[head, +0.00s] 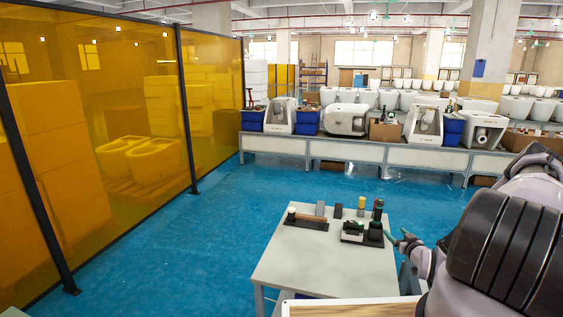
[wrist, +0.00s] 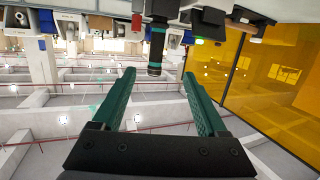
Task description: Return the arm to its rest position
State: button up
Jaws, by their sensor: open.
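My gripper (head: 392,237) is at the right edge of the small grey table (head: 318,262) in the head view, beside the dark items there. The rest of my arm comes in from the right of that view. In the wrist view, which is upside down, the two green fingers of my gripper (wrist: 158,74) are spread apart with nothing held between them. A black cylindrical item (wrist: 156,50) shows just past the fingertips. Whether the fingers touch any item on the table cannot be told.
The table carries a dark holder with a white-topped piece (head: 305,222) and several upright cylinders (head: 361,206). A long bench (head: 340,151) with toilets and blue bins stands behind. Yellow transparent panels (head: 110,130) stand at left. Blue floor (head: 215,225) between them is clear.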

notch_tip(320, 180, up, 30)
jog(key=w+a+f+g+h, duration=0.1)
jog(key=w+a+g, duration=0.1)
jog(key=g, duration=0.4)
jog(key=s+a+r+m+g, duration=0.1)
jog(key=s+a+r+m, duration=0.1)
jog(key=s+a+r, duration=0.55)
jog(key=s+a+r+m+g, duration=0.1)
jog(key=s+a+r, duration=0.1)
jog(key=s+r, duration=0.95)
jog(key=s+a+r+m+y, duration=0.1)
jog(key=s+a, duration=0.3)
jog(key=s, duration=0.4)
jog(key=s+a+r+m+g+y, duration=0.1)
jog(key=s+a+r, duration=0.3)
jog(key=s, duration=0.4)
jog(key=shift+s+r, duration=0.15)
jog(key=shift+r, duration=0.2)
